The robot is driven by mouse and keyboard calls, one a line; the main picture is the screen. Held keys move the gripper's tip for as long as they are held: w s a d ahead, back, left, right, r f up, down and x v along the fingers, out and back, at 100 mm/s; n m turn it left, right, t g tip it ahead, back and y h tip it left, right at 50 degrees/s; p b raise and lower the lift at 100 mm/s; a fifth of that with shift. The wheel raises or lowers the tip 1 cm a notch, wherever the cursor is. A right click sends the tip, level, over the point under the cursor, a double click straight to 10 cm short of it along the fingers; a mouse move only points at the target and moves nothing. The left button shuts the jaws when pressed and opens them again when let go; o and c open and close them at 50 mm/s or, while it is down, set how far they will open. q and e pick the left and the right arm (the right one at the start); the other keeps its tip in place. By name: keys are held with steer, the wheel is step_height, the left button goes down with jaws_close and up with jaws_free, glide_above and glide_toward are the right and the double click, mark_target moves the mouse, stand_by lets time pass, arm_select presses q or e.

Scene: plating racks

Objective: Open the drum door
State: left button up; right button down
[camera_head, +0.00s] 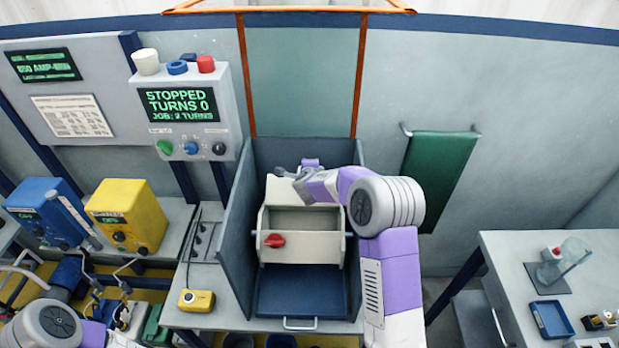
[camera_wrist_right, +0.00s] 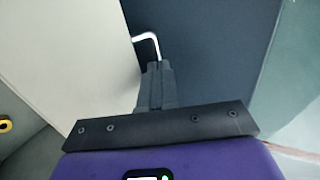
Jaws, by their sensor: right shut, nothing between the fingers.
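The cream drum (camera_head: 303,250) sits in a grey-walled bay, with a red knob (camera_head: 274,240) on its front. Its top opening shows a hollow inside. A cream panel, seemingly the drum door (camera_head: 284,190), stands raised at the back of this opening. My right gripper (camera_head: 280,172) is at the panel's top edge, reaching in from the right. In the right wrist view, its fingers (camera_wrist_right: 156,70) are shut and empty beside a pale bent handle (camera_wrist_right: 147,40), with the cream panel to the left; contact is unclear.
A control box (camera_head: 188,105) reading STOPPED, TURNS 0 stands left of the bay. A blue tray (camera_head: 300,290) lies below the drum. A yellow device (camera_head: 197,300) sits on the bench. A green cloth (camera_head: 437,170) hangs at right.

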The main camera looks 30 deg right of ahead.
arm_select(q)
steer(key=shift+s+d+r, duration=0.15)
steer(key=shift+s+r, duration=0.1)
steer(key=shift+s, duration=0.2)
arm_select(e)
steer(key=v, duration=1.4)
